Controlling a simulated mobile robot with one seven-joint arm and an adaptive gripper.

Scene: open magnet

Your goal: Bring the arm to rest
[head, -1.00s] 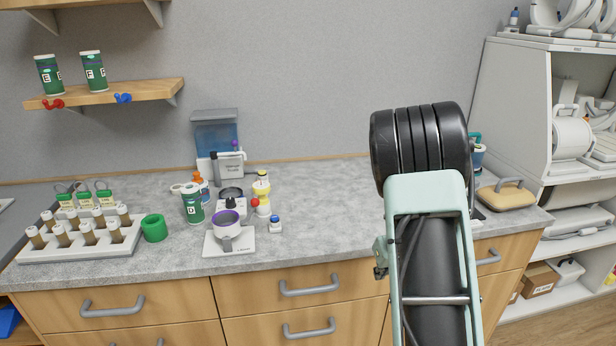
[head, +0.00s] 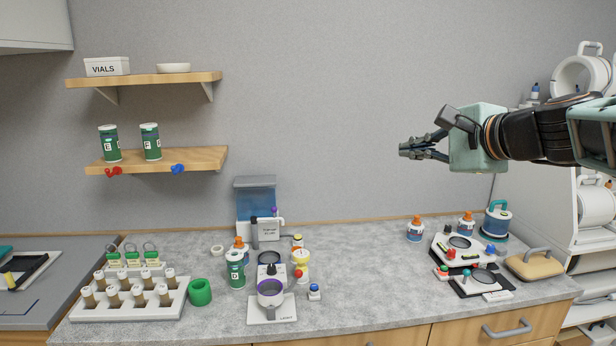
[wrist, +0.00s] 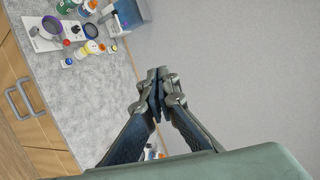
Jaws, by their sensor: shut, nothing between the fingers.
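My gripper (head: 404,151) is raised in the air above the right half of the grey counter (head: 370,285), in front of the bare wall. My arm comes in from the right edge in the head view and lies roughly level, with the gripper pointing left. The fingers are shut with nothing between them. In the wrist view the gripper (wrist: 157,75) shows its fingertips together, with wall behind them and the counter to the left. It touches nothing.
Below my arm stand a white device (head: 459,250), a blue-green canister (head: 495,222) and a tan case (head: 534,264). A vial rack (head: 130,305), a green ring (head: 200,292) and a scale (head: 271,310) stand left. Shelves (head: 155,160) hang at upper left. The counter's middle is clear.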

